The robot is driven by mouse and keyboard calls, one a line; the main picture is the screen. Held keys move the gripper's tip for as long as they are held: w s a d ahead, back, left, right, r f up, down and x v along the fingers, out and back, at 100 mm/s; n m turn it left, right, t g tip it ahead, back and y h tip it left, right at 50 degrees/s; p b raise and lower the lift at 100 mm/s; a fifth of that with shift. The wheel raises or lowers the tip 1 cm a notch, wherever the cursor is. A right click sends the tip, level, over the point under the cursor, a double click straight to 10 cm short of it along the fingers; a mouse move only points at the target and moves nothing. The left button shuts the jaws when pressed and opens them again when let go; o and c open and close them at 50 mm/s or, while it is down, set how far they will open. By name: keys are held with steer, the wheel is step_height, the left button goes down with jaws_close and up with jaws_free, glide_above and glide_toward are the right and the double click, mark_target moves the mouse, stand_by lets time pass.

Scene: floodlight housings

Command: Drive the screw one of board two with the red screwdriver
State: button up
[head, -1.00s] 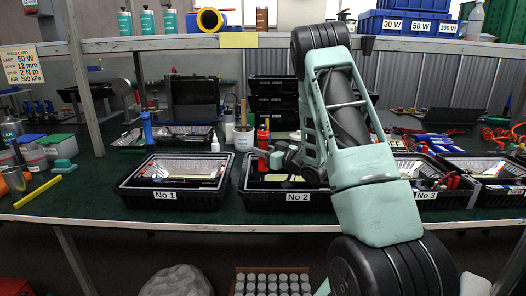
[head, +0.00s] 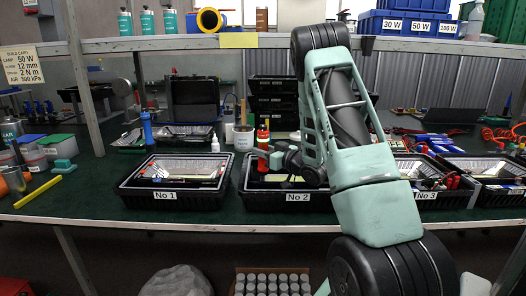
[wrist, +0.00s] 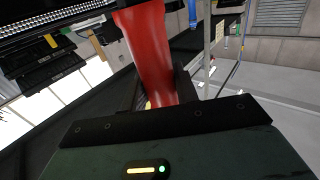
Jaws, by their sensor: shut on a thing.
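The red screwdriver (head: 263,138) stands upright over the left part of the black housing marked No 2 (head: 262,200). My gripper (head: 272,158) is shut on it. The red handle (wrist: 147,50) also fills the middle of the wrist view, between the jaws. The screwdriver's tip and the screw cannot be made out. My arm hides much of the right side of housing No 2, and a pale board inside it shows only in part.
Housing No 1 (head: 135,193) stands to the left and housing No 3 (head: 459,198) to the right, partly behind my arm. A white cup (head: 243,138) stands close behind the screwdriver. Black cases are stacked at the back. Green bench top is clear between housings No 1 and No 2.

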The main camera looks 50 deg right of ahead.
steer(key=shift+f, duration=0.1)
steer(key=shift+r+p, duration=3.1)
steer(key=shift+r, duration=1.85)
